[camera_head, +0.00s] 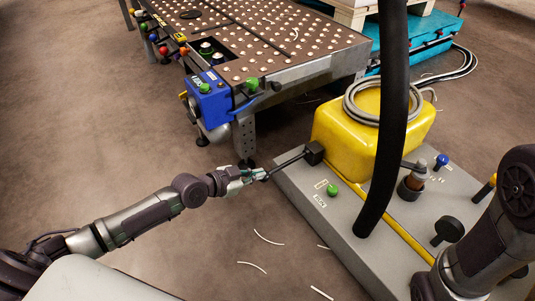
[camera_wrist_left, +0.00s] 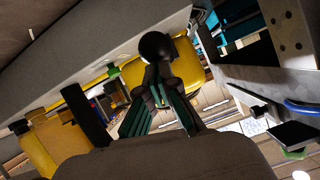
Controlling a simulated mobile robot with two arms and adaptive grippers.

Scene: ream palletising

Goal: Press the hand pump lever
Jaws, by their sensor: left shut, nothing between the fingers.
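The hand pump lever (camera_head: 287,164) is a dark bar sticking out to the left from a black block at the base of the yellow tank (camera_head: 340,140). Its round black knob also shows in the wrist view (camera_wrist_left: 155,46), just beyond my fingertips. My left gripper (camera_head: 259,175) is at the outer end of the lever, its teal fingers shut and empty. I cannot tell whether the fingers touch the knob. The lever slopes down toward my gripper. My right arm shows at the right edge; its gripper is not in view.
The grey pump base (camera_head: 300,186) carries a green button (camera_head: 332,190), a blue knob (camera_head: 441,160) and a thick black hose (camera_head: 388,120). A perforated table (camera_head: 270,45) with a blue control box (camera_head: 208,100) stands behind. White strips lie on the open floor in front.

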